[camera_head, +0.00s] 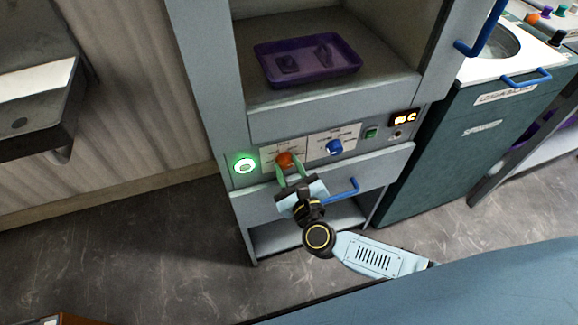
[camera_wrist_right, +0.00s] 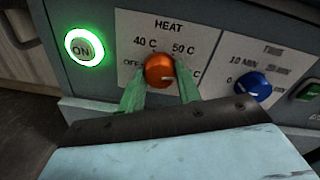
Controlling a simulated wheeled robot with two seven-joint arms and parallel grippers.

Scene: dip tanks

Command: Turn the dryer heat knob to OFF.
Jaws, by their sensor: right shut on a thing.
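The orange heat knob (camera_wrist_right: 159,70) sits on the dryer's front panel under the label HEAT, with 40 C, 50 C and part of OFF legible around it. It also shows in the head view (camera_head: 284,159). In the head view the right gripper (camera_head: 286,171) reaches the panel from below. My left gripper is not in view.
A blue time knob (camera_head: 335,147) is right of the heat knob. A lit green ON button (camera_head: 245,165) is at left. A green switch (camera_head: 371,132) and display (camera_head: 403,118) are at right. A purple tray (camera_head: 262,68) lies in the open dryer. A blue drawer handle (camera_head: 343,190) is below.

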